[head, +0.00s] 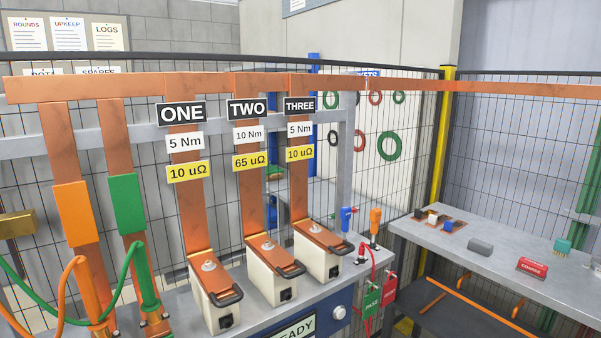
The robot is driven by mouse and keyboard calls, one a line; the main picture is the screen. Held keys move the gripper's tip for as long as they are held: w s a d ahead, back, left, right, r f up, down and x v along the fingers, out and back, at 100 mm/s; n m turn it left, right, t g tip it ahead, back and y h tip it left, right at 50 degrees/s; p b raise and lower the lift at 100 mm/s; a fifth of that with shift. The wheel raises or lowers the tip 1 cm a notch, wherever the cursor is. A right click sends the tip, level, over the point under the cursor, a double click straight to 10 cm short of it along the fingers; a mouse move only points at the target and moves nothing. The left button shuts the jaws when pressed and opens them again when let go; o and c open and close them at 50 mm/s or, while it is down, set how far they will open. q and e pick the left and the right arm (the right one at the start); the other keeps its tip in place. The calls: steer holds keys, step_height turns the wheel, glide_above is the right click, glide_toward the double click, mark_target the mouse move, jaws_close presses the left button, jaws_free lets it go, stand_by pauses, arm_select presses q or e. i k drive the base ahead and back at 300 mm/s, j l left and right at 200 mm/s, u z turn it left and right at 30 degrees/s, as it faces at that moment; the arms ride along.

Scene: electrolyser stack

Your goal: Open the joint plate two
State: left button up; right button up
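Joint plate two (270,254) is a copper plate below the black TWO label (248,110). It lies flat on top of a cream block (273,284), at the foot of a copper bar (253,200). A bolt (267,243) sits on the plate, and a black handle (293,271) sticks out at its front. Joint plate one (213,276) is to its left and joint plate three (318,236) to its right, both also lying flat with black handles. Neither of my grippers shows in the head view.
Orange (72,214) and green (126,205) sleeved bars with cables stand at the left. Red and green tags (389,290) hang at the bench's right end. A grey table (462,263) at the right holds small items, including a red box (532,266). A mesh fence runs behind.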

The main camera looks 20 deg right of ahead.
mark_target(279, 258)
steer(key=z, duration=0.95)
steer(key=k+z, duration=0.25)
steer(key=z, duration=0.15)
steer(key=k+l+z, duration=0.15)
steer(key=z, duration=0.25)
steer(key=k, duration=0.1)
